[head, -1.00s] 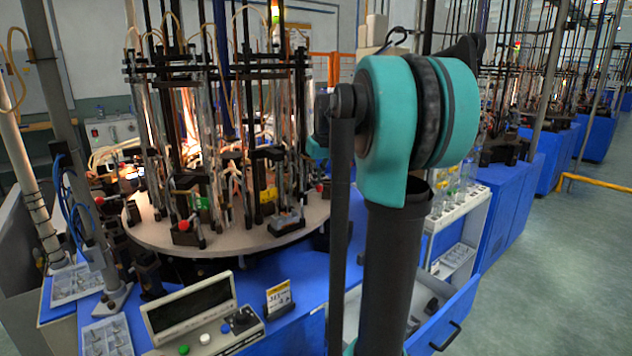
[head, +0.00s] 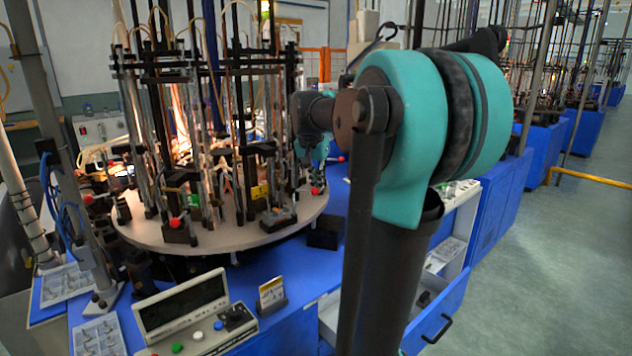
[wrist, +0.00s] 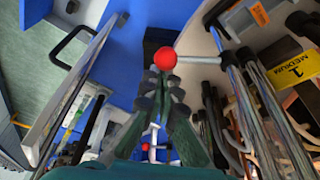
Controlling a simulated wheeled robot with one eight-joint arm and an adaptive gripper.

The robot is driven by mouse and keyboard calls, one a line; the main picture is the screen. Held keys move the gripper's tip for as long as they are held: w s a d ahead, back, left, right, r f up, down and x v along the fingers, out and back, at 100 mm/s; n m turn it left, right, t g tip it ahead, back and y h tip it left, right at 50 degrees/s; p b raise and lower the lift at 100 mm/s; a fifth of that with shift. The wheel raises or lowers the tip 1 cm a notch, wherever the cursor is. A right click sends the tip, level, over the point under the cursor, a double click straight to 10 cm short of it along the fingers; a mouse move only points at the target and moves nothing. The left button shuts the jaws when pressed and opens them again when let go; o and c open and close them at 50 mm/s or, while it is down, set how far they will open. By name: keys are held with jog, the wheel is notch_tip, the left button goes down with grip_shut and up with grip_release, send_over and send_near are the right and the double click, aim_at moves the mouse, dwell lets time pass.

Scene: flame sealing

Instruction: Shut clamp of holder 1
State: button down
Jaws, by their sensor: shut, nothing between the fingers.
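In the wrist view, a red ball knob (wrist: 165,58) sits on the end of a grey lever (wrist: 200,61) that runs right to the holder. A yellow label (wrist: 292,71) on that side reads "1 MEDIUM". My gripper (wrist: 164,78) is shut and empty, with its fingertips right at the knob; I cannot tell whether they touch it. In the head view, the round turntable (head: 225,235) carries several holders with glass tubes. A red knob (head: 315,190) shows near its right edge.
A control box (head: 185,315) and a yellow card on a stand (head: 271,294) are at the front of the blue table. Trays of small parts (head: 98,336) lie at left. An open blue drawer (head: 440,315) juts out at right, and the floor beyond is clear.

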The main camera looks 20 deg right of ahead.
jog(key=s+m, duration=0.1)
jog(key=m, duration=0.2)
jog(key=shift+s+a+g+h, duration=0.3)
jog(key=shift+s+a+g, duration=0.05)
jog(key=shift+g, duration=0.05)
jog(key=shift+s+a+m+g, duration=0.25)
jog(key=shift+s+a+m, duration=0.35)
jog(key=shift+m, duration=0.35)
jog(key=shift+s+a+m+g, duration=0.25)
jog(key=shift+s+a+m, duration=0.3)
jog(key=shift+m, duration=0.4)
jog(key=shift+s, duration=0.15)
jog(key=shift+d, duration=0.1)
notch_tip(320, 180, up, 9)
jog(key=shift+d, duration=0.45)
